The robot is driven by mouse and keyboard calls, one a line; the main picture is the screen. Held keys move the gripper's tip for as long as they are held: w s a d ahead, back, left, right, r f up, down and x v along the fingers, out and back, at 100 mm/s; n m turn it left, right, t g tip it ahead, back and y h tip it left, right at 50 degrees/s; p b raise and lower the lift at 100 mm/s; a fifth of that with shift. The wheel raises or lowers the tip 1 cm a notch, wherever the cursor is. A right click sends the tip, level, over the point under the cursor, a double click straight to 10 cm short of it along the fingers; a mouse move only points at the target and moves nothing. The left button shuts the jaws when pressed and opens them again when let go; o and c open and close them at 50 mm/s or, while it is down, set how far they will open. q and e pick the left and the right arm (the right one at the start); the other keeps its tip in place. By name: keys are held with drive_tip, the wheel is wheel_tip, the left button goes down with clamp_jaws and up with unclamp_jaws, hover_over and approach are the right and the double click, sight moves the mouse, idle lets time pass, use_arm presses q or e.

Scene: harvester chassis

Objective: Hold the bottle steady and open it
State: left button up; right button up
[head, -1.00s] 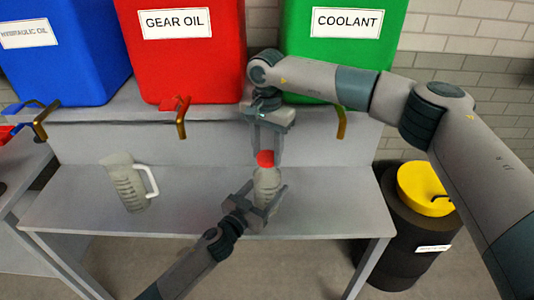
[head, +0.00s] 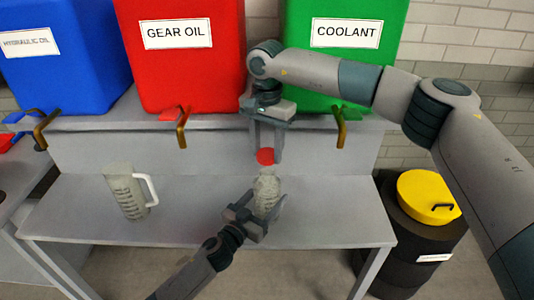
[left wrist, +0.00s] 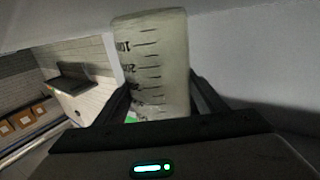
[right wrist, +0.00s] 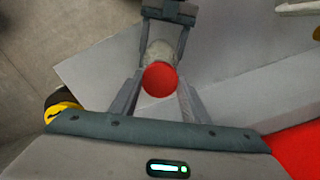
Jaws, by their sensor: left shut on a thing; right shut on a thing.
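The clear bottle (head: 267,190) with measuring marks stands upright over the grey bench. My left gripper (head: 254,208) is shut around its body from the front; the left wrist view shows the bottle (left wrist: 152,65) between the fingers. The red cap (head: 265,156) is apart from the bottle, a little above its neck. My right gripper (head: 265,150) points down from above and is shut on the cap. In the right wrist view the cap (right wrist: 160,79) sits between the fingertips, with the bottle partly hidden behind it.
A measuring jug (head: 125,192) with a white handle stands on the bench (head: 190,215) at the left. Blue, red (head: 195,60) and green (head: 345,70) tanks with taps stand on the shelf behind. A black drum with a yellow lid (head: 428,195) stands at the right.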

use_arm(q)
drive_tip(key=o, duration=2.2)
drive_tip(key=b+v, duration=0.2)
drive_tip(key=v, duration=1)
use_arm(e)
drive_tip(key=shift+f, duration=0.95)
